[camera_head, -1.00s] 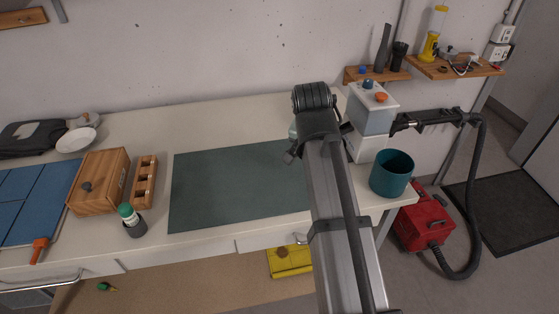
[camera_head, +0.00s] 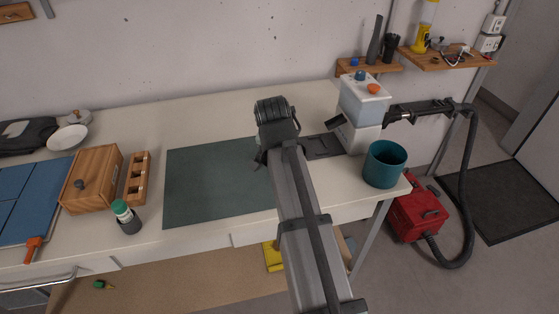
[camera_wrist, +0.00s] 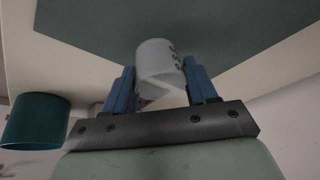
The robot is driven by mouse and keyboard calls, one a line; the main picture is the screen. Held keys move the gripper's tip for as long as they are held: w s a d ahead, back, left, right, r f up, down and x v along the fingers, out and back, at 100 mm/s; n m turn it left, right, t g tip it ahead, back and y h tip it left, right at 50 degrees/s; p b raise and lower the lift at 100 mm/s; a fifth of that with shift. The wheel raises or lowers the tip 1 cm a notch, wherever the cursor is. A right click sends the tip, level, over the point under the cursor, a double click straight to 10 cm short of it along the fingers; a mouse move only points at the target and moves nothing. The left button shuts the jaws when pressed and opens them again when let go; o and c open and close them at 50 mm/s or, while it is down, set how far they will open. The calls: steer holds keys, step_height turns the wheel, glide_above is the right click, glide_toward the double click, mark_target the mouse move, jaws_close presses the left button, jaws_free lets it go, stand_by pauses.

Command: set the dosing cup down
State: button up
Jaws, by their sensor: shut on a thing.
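The dosing cup (camera_wrist: 158,62) is a small whitish, translucent cup with dark markings, seen in the wrist view. My gripper (camera_wrist: 161,82) has blue fingers, one on each side of the cup, and is shut on it. The dark green mat (camera_wrist: 240,28) fills the upper part of that view behind the cup. In the head view the mat (camera_head: 205,185) lies on the white table, and my arm reaches over its right part. My arm hides the cup and fingers there. I cannot tell the gap between cup and mat.
A dispenser (camera_head: 362,108) with a black spout and dark base stands right of my arm. A teal bin (camera_head: 384,165) stands at the table's right end. A green-capped bottle (camera_head: 126,217), wooden box (camera_head: 92,180) and slotted wooden block (camera_head: 138,178) stand left of the mat.

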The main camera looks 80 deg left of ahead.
steer(key=shift+f, duration=1.2)
steer(key=shift+f, duration=0.15)
steer(key=o, duration=1.1)
steer(key=v, duration=1.2)
